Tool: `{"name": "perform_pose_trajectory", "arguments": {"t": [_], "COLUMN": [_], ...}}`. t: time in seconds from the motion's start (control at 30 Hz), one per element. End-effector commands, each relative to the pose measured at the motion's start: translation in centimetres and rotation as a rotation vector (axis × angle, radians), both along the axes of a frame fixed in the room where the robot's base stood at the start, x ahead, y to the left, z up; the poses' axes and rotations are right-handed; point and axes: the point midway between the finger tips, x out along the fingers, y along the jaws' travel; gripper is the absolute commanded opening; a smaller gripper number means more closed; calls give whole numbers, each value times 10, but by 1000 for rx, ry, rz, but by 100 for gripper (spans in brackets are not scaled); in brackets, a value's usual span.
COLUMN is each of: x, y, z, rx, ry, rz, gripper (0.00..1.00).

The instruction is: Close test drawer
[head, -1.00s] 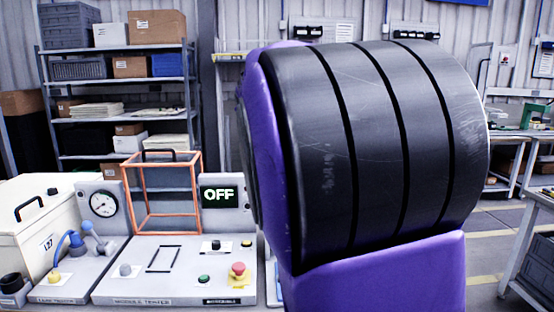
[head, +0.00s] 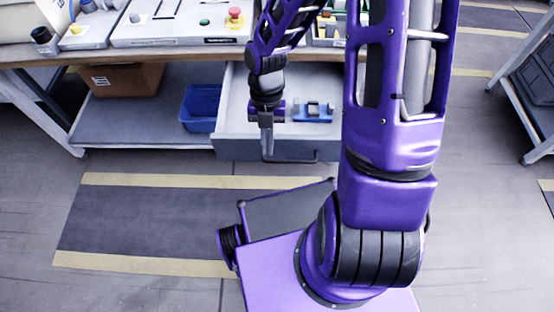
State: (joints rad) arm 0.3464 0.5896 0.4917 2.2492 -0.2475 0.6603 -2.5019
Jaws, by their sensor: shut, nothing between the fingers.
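The test drawer (head: 235,148) under the workbench is pulled out. Its grey front faces me, and a dark bar handle (head: 300,160) runs along that front. A small blue and grey device (head: 313,111) lies inside the drawer. My gripper (head: 267,156) points down at the drawer front, beside the left end of the handle. It is shut, with nothing seen between its fingers. I cannot tell whether it touches the front or handle. My arm hides the right part of the drawer.
The workbench (head: 190,48) above carries a tester panel with a red button (head: 234,12). A blue bin (head: 201,105) and a cardboard box (head: 123,78) sit on the lower shelf (head: 135,120), left of the drawer. The floor in front is clear apart from my base.

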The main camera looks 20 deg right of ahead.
Motion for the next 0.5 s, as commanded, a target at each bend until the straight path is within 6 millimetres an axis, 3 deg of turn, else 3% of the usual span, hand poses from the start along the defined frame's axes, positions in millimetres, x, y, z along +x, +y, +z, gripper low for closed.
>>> {"name": "perform_pose_trajectory", "arguments": {"t": [0.17, 0.5], "x": [-9, -29], "y": [4, 10], "z": [-13, -80], "rx": [13, 10], "ry": [13, 13], "rz": [28, 25], "gripper": [0, 0]}}
